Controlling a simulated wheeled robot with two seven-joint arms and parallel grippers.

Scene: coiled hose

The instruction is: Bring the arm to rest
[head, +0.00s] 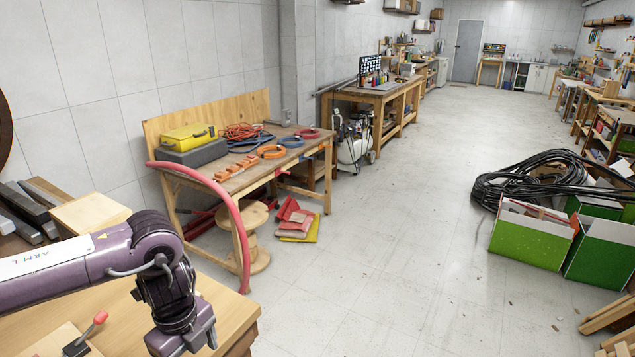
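My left arm (80,268), purple and marked "ARM L", comes in from the left in the head view. It bends at a joint above the near wooden bench and drops toward the bottom edge. My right arm and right gripper are not in view. A coil of black hose (530,178) lies at the right, by green and white boxes. A thick red hose (230,205) hangs from the workbench (250,178) at the left.
The near bench (115,320) lies under my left arm, with a red-handled clamp (85,335) on it. Dark bars (25,210) lie at the left. Green boxes (530,240) stand on the floor at the right. The middle floor (390,225) is clear.

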